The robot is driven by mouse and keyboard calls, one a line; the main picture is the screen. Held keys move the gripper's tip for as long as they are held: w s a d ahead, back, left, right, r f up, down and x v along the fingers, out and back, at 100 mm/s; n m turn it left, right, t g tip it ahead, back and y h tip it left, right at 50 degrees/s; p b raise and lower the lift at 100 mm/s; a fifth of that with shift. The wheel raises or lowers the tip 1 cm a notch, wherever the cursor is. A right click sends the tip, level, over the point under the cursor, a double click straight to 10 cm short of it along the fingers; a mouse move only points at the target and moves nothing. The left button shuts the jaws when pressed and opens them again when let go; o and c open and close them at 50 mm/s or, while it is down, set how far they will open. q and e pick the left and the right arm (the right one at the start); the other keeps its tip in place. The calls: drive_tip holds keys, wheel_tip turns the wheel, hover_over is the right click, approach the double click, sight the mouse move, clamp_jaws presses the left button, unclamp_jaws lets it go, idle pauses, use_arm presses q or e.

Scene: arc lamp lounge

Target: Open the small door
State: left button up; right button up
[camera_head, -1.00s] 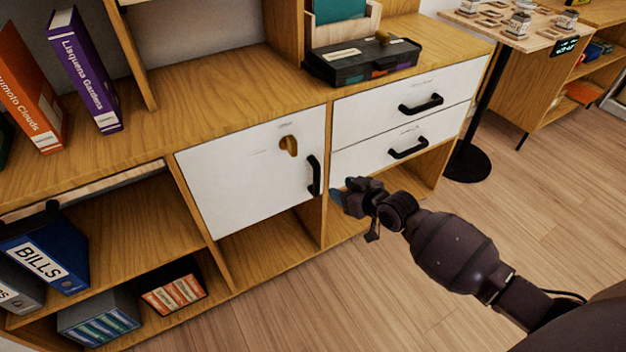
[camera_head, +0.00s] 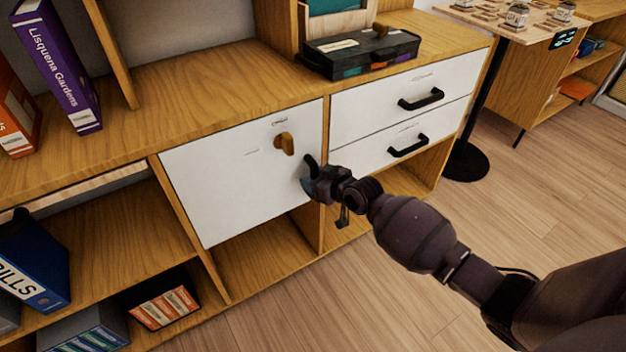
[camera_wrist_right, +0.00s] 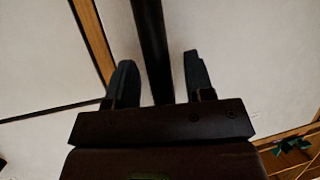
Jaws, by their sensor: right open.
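The small white door (camera_head: 235,180) is closed in the cabinet front, left of two white drawers. A brass-coloured knob or latch piece (camera_head: 285,143) sits near its upper right. Its black bar handle (camera_head: 309,163) is at the right edge, with its lower part hidden behind my right gripper (camera_head: 308,185). In the right wrist view, the black handle (camera_wrist_right: 150,45) runs between the two open fingers of my right gripper (camera_wrist_right: 157,85), with a gap on each side. My left gripper is not in view.
Two drawers with black handles (camera_head: 421,99) are right of the door. A dark organiser box (camera_head: 360,52) stands on the cabinet top. Open shelves below hold binders (camera_head: 35,262) and a box of red-labelled items (camera_head: 163,306). Wooden floor (camera_head: 400,310) in front is clear.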

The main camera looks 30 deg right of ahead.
drive_tip(key=shift+w, duration=0.15)
clamp_jaws()
idle(0.4)
